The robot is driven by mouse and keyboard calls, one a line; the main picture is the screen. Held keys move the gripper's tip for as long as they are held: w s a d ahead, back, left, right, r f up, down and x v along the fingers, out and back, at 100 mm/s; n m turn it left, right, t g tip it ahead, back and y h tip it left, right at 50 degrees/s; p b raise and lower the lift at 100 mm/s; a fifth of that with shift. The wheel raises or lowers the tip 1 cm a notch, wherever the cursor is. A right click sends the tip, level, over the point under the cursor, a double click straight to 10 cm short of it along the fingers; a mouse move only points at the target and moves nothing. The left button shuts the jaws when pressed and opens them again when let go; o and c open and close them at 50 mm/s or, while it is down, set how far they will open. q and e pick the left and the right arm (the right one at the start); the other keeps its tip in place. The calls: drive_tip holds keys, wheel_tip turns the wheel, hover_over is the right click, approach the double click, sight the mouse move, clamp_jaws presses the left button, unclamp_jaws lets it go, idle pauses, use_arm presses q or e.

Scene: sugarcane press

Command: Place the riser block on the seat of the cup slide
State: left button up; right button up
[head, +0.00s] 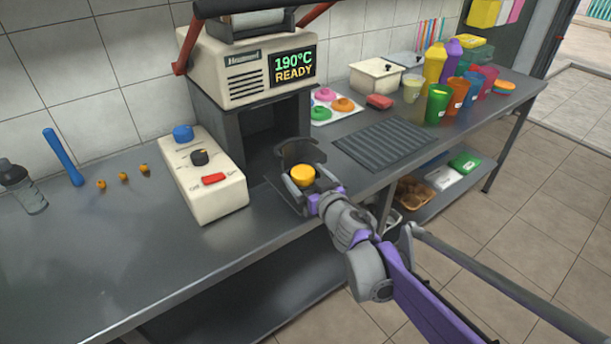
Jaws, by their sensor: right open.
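A round yellow block (302,174), which looks like the riser block, sits on the cup slide (297,150) at the mouth of the press's dark opening. The slide is dark, with a curved wall behind the block. My right gripper (308,184) is open at the block, with its jaws around its near side. I cannot tell whether a jaw touches the block. The seat under the block is mostly hidden by the block and gripper. My left gripper is not in view.
The press (250,70) stands behind, its display reading 190°C READY. A cream control box (205,180) with knobs is close on the left. A ribbed dark mat (385,145) lies to the right, with coloured cups (438,103) beyond. The counter's front left is clear.

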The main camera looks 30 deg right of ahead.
drive_tip(key=shift+r, duration=0.2)
drive_tip(key=shift+s+r, duration=0.1)
drive_tip(key=shift+s, duration=0.15)
drive_tip(key=s+p, duration=0.1)
drive_tip(key=s, duration=0.2)
drive_tip(key=s+a+r+p, duration=0.1)
drive_tip(key=s, duration=0.3)
drive_tip(key=s+p, duration=0.1)
drive_tip(key=s, duration=0.3)
drive_tip(key=shift+s+a+r, duration=0.15)
drive_tip(key=shift+r, duration=0.15)
